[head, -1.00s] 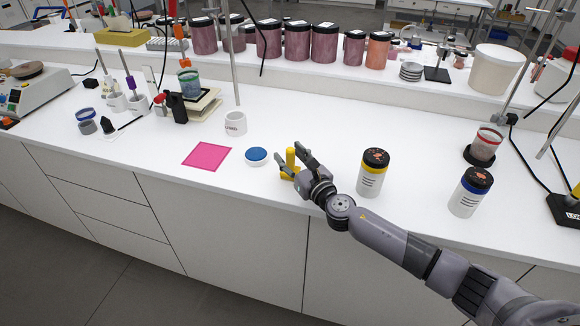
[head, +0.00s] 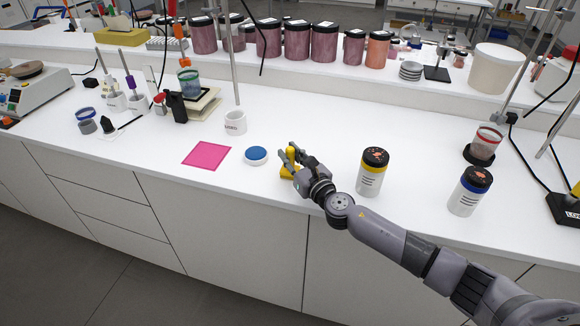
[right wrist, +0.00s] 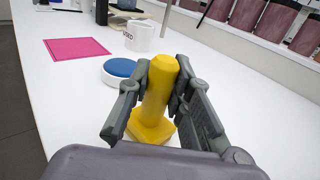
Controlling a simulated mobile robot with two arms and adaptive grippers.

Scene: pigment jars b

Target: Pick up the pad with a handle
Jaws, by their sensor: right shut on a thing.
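The yellow pad with an upright handle (head: 290,157) stands on the white bench near its front edge. It also shows in the right wrist view, its handle (right wrist: 160,85) between the fingers and its flat base (right wrist: 150,128) below. My right gripper (head: 293,160) is shut on the handle, with one finger on each side. In the right wrist view the gripper (right wrist: 158,88) has both fingers against the handle. The base seems to rest on the bench. My left gripper is not in view.
A round blue-topped white pad (head: 256,156) and a pink square mat (head: 207,156) lie to the left. A white mug (head: 235,123) stands behind. A yellow-banded jar (head: 373,172) and a blue-banded jar (head: 469,191) stand to the right. Bench between is clear.

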